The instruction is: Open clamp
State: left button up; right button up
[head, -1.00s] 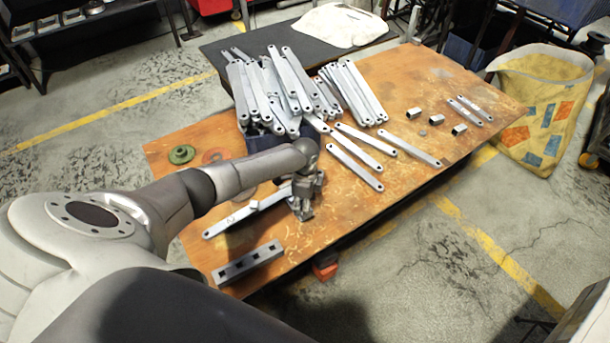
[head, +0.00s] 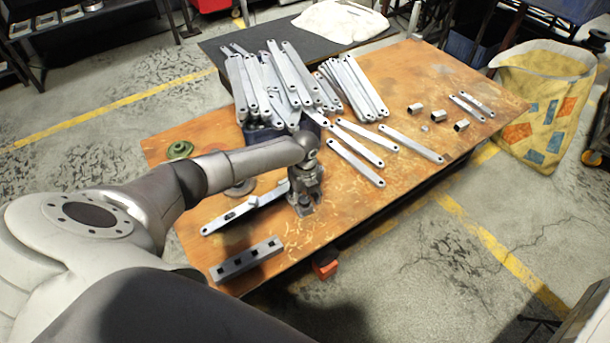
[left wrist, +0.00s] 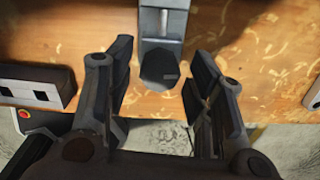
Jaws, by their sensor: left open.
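In the left wrist view, a grey metal piece with a slot and a dark block-like end, likely the clamp (left wrist: 160,22), stands at the top middle. Its dark end (left wrist: 158,66) lies between the spread fingers of my left gripper (left wrist: 160,84), with gaps on both sides. In the head view my left gripper (head: 303,203) points down over the front part of the wooden table (head: 340,222) and hides most of what is under it. My right gripper is not in view.
A square-holed metal bar (head: 247,260) lies near the table's front left edge; a long flat bar (head: 232,218) lies behind it. Stacked brackets (head: 290,75) fill the back. Several loose bars and small blocks lie right. A red-orange object (head: 325,269) is below the front edge.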

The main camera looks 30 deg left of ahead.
pick_arm(q)
jog(key=m+b, duration=0.1)
jog(key=m, duration=0.4)
jog(key=shift+m+b, duration=0.45)
jog(key=shift+m, duration=1.05)
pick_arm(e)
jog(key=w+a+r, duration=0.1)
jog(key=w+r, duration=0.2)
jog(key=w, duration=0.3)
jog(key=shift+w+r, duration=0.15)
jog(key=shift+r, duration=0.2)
pick_arm(q)
jog(key=shift+c, duration=0.5)
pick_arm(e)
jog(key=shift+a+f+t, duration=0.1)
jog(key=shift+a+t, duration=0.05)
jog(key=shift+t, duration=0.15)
pick_arm(q)
jog(key=c, duration=0.8)
jog(key=shift+c, duration=0.2)
